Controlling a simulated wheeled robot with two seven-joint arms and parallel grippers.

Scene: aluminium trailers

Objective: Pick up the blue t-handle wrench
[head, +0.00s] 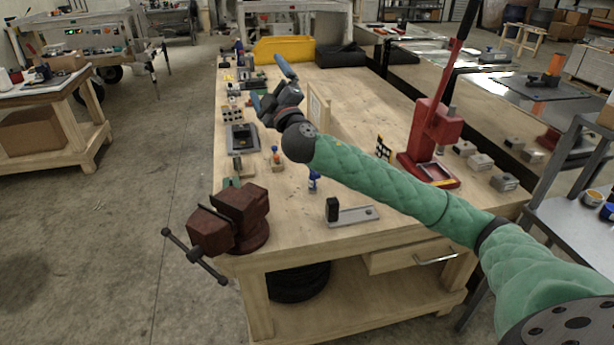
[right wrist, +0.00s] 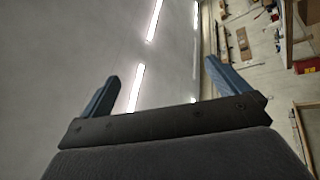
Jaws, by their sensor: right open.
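A small blue item (head: 313,182) stands on the wooden workbench (head: 362,95), just below my right forearm in the head view. It may be the blue t-handle wrench, but it is too small to tell its shape surely. My right gripper (head: 266,76) is raised over the far left part of the bench, well beyond the blue item and apart from it. Its two blue fingers are spread with nothing between them. The right wrist view shows the same open fingers (right wrist: 160,72) against ceiling lights, with no wrench there. My left gripper is not in view.
A dark red vise (head: 233,218) sits at the bench's near left corner. A red arbor press (head: 433,135) stands at the right. A metal plate with a black block (head: 352,214) lies near the front edge. Small tools line the left edge. The bench's middle is largely clear.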

